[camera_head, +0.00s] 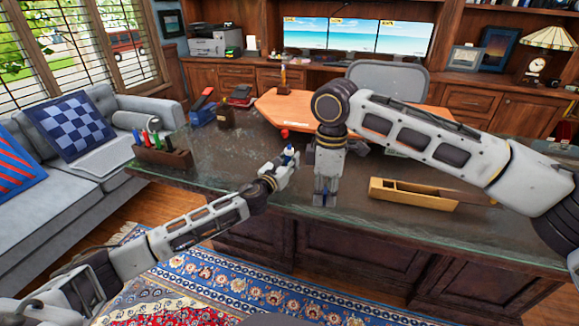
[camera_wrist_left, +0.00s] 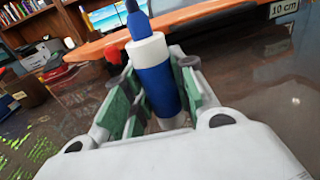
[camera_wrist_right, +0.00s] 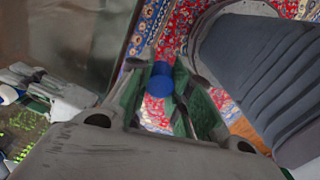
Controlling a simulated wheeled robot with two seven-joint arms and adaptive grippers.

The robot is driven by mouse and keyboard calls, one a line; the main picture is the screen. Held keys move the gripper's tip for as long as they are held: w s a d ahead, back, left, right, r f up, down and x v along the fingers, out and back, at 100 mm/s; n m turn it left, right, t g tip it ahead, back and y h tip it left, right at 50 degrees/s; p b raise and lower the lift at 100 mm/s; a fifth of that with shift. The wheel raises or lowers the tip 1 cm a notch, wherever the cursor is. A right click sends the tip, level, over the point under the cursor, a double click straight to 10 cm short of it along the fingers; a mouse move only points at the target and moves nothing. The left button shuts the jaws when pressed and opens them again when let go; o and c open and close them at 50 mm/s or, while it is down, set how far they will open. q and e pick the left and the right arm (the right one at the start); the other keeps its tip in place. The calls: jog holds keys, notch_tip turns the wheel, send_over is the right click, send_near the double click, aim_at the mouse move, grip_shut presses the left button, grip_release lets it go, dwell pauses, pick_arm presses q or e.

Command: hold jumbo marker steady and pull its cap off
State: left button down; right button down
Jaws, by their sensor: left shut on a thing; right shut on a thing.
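The jumbo marker (camera_wrist_left: 158,85) has a blue body, a white collar and a bare blue tip (camera_wrist_left: 137,20). It stands roughly upright in my left gripper (camera_wrist_left: 155,95), which is shut on its body. In the head view the marker (camera_head: 289,153) shows small in the left gripper (camera_head: 286,165) above the desk. My right gripper (camera_head: 325,196) points down, just right of the marker and apart from it. It is shut on the blue cap (camera_wrist_right: 160,79), seen between its fingers in the right wrist view. The cap's far side is hidden.
The dark desk (camera_head: 235,165) lies under both grippers. A pen holder (camera_head: 163,158) with several markers stands at its left. A red-topped item (camera_head: 284,133) stands behind the left gripper. A long wooden box (camera_head: 410,196) lies to the right. An orange board (camera_head: 272,106) is behind.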

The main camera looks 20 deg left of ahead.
pick_arm(q)
jog(key=shift+f+b, duration=0.35)
jog(key=shift+f, duration=0.65)
jog(key=shift+f, duration=0.1)
jog(key=c, duration=1.2)
grip_release()
jog(key=shift+o, duration=0.2)
jog(key=shift+s, duration=0.1)
jog(key=shift+s+a+p, duration=0.2)
jog(key=shift+s+a, duration=0.2)
jog(key=shift+s, duration=1.55)
jog(key=shift+s+a+p, duration=0.2)
jog(key=shift+s+a, duration=0.15)
jog(key=shift+s, duration=1.55)
jog(key=shift+s+a+p, duration=0.2)
jog(key=shift+s+a, duration=0.2)
jog(key=shift+s, duration=1.55)
